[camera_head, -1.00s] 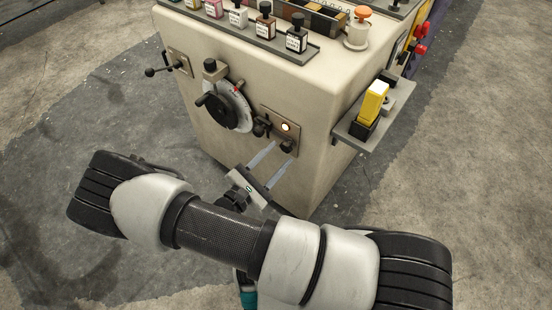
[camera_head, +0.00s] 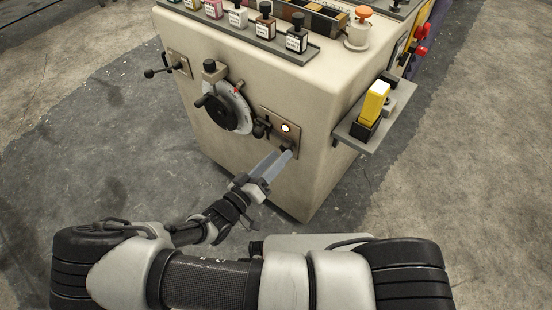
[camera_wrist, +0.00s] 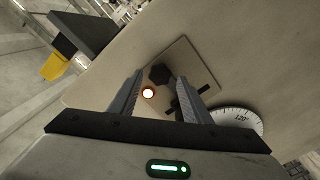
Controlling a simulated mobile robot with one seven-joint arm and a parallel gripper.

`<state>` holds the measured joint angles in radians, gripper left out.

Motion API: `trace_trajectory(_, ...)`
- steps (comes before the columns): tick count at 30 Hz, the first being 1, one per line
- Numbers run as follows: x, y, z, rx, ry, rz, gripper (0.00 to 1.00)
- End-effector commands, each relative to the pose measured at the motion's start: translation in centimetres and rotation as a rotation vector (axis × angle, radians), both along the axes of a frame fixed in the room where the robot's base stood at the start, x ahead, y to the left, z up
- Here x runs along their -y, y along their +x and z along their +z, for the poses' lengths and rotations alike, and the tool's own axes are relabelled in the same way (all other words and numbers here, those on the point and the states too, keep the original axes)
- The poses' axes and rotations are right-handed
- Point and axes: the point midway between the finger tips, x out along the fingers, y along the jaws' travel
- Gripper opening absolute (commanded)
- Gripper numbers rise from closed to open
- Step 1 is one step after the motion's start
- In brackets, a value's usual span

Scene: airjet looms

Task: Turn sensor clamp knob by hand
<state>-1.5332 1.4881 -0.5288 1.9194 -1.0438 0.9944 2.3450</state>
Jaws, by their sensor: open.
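The sensor clamp knob looks to be the dark knob (camera_head: 288,148) at the lower right of a small beige plate (camera_head: 271,122) on the machine's front. In the wrist view it is a black faceted knob (camera_wrist: 159,74) on the same plate, beside a glowing round lamp (camera_wrist: 148,93). My gripper (camera_head: 280,158) is open, its fingers reaching up to the knob from below in the head view. In the wrist view the open fingertips of my gripper (camera_wrist: 160,79) lie on either side of the knob in the picture. I cannot tell whether they touch it.
A black lever (camera_head: 262,130) sits left of the lamp, near a graduated dial (camera_head: 236,103). A side shelf (camera_head: 353,135) with a yellow-and-black block (camera_head: 374,101) juts out at right. Bottles stand on a tray (camera_head: 262,41) on top. Floor below the machine is clear.

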Motion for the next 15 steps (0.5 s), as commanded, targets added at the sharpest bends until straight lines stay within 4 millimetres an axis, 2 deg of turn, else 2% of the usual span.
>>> trace_trajectory(15, 0.39, 0.45, 0.01, 0.023, 0.028, -0.001, 0.44)
